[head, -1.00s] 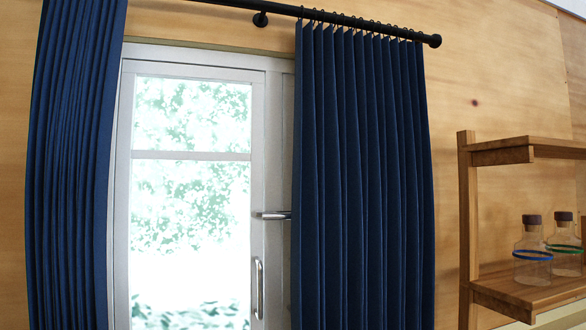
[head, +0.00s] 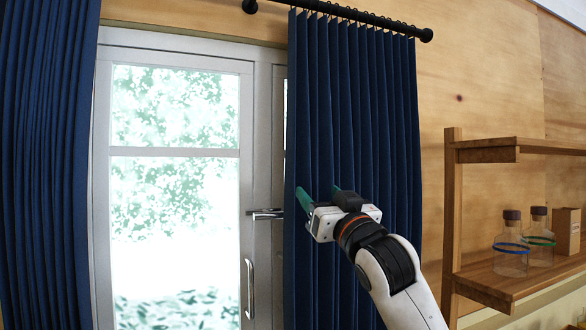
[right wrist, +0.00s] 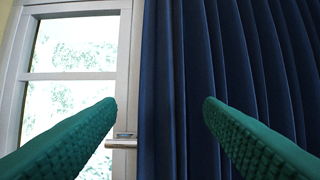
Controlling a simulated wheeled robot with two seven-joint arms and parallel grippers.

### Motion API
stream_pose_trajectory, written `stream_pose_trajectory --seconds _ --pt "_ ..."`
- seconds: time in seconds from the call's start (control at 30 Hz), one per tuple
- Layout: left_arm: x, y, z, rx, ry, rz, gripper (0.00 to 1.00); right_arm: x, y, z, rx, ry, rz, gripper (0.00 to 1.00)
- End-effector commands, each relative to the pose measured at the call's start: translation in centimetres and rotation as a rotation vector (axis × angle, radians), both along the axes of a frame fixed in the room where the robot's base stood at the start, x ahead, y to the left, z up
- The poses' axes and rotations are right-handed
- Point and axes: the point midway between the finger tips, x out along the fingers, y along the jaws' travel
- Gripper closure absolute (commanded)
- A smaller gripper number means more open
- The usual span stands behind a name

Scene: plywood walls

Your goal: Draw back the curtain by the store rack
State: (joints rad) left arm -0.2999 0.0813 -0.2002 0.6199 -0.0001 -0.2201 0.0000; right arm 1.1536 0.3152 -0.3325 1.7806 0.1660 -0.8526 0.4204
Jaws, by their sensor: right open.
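The blue curtain by the store rack (head: 355,110) hangs in pleats from a black rod and covers the right part of the glazed door. Its left edge hangs just right of the door handle. My right gripper (head: 319,195) is in front of this curtain, near its left edge at handle height. In the right wrist view its green fingers (right wrist: 160,108) are spread wide, with the curtain's left edge (right wrist: 160,60) seen between them and nothing held. I cannot tell how far the fingertips are from the cloth. The wooden store rack (head: 452,220) stands at the right. My left gripper is not in view.
A second blue curtain (head: 45,150) hangs at the far left. The white door (head: 247,190) has a lever handle (head: 265,214) and a pull bar (head: 250,290). Glass bottles (head: 511,250) stand on the rack's lower shelf. Bare wall lies between curtain and rack.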

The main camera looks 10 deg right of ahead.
Motion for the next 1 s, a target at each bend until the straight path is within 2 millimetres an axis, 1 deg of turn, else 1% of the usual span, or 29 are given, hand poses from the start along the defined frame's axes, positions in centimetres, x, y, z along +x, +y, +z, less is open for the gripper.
stream_pose_trajectory --seconds 0.07,0.17,0.5,0.6,0.8,1.0 --pt "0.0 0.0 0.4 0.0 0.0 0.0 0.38 0.2 0.1 0.7 0.001 -0.006 0.001 0.38" --pt "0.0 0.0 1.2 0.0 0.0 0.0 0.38 1.3 0.3 1.3 0.002 -0.004 0.0 0.38" --pt "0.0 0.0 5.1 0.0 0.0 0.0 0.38 7.4 1.5 4.1 0.001 -0.002 0.0 0.38" --pt "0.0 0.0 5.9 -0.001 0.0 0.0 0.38 8.9 1.8 4.5 0.002 -0.003 0.002 0.38" --pt "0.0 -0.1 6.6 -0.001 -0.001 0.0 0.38 10.4 2.1 5.0 0.001 -0.005 0.0 0.38" --pt "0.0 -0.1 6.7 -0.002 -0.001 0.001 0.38 10.7 2.1 4.9 0.001 -0.005 0.001 0.38"
